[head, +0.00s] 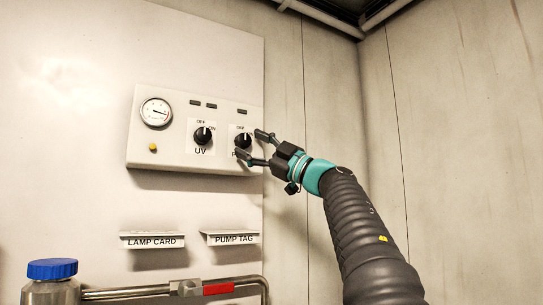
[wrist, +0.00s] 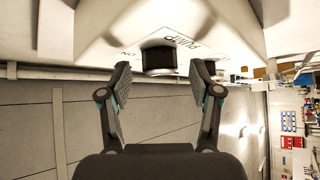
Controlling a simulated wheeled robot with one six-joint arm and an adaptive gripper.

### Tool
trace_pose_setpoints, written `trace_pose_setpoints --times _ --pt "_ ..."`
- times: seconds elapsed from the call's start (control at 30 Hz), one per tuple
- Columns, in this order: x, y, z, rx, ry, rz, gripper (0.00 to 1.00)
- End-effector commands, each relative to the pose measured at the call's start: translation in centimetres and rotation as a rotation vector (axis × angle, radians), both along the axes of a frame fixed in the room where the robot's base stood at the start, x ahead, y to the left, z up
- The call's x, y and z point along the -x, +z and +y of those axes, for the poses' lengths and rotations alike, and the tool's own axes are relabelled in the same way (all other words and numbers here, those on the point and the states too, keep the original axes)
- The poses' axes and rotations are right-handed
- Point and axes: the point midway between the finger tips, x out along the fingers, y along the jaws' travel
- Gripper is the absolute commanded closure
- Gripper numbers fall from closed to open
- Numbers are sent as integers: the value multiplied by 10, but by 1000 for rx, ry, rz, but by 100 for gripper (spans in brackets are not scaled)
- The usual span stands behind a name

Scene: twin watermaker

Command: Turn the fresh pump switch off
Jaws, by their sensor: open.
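The pump switch is a round black knob (head: 243,139) at the right end of the white control panel (head: 172,166). A white mark on it looks near upright, under a small label that reads like OFF; its exact angle is hard to tell. My gripper (head: 251,147) is open at the panel, one finger above right of the knob and one below it. In the wrist view the knob (wrist: 160,56) lies between and just beyond the open fingertips (wrist: 162,75), with no clear contact.
A similar UV knob (head: 203,134) sits left of the pump knob. A gauge (head: 156,112) and yellow button (head: 153,147) are farther left. Below are the LAMP CARD holder (head: 152,241), PUMP TAG holder (head: 232,239), and a pipe with a red handle (head: 218,288). Right of the panel is bare wall.

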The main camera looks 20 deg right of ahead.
Motion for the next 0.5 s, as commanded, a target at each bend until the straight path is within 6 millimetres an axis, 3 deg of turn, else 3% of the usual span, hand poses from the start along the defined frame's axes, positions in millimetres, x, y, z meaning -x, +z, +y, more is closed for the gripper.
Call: trace_pose_setpoints --times 0.5 --pt "51 -40 -55 0 -4 1 37"
